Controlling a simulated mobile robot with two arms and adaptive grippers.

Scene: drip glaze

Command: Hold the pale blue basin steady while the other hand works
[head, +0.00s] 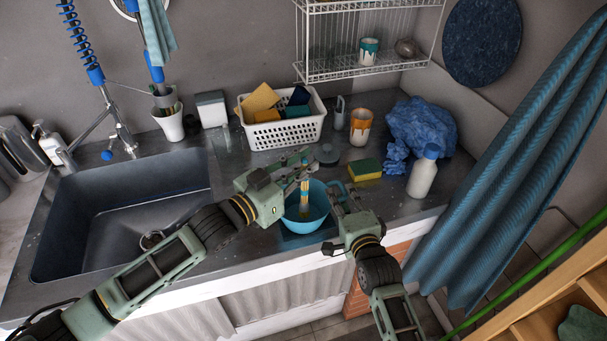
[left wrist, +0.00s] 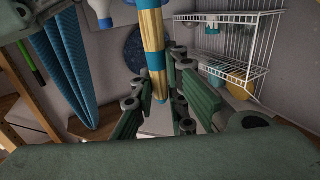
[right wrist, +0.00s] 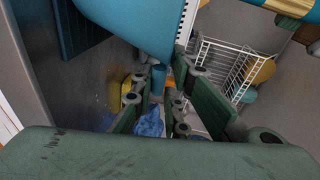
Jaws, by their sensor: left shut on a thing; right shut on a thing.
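The pale blue basin (head: 306,221) stands on the grey counter near its front edge, right of the sink. It also fills the top of the right wrist view (right wrist: 135,22). My right gripper (head: 338,194) is shut on the basin's right side, at the rim; the exact contact is partly hidden by the fingers. My left gripper (head: 301,166) is above the basin, shut on a wooden-handled brush with a blue band (head: 304,198). The brush points down into the basin. In the left wrist view the brush handle (left wrist: 152,35) runs down between the fingers.
A yellow-green sponge (head: 365,170), white bottle (head: 422,175), crumpled blue cloth (head: 420,125) and orange-dripped pot (head: 360,127) stand right of the basin. Behind is a white basket (head: 285,134) of sponges. The sink (head: 125,215) lies left, under my left arm.

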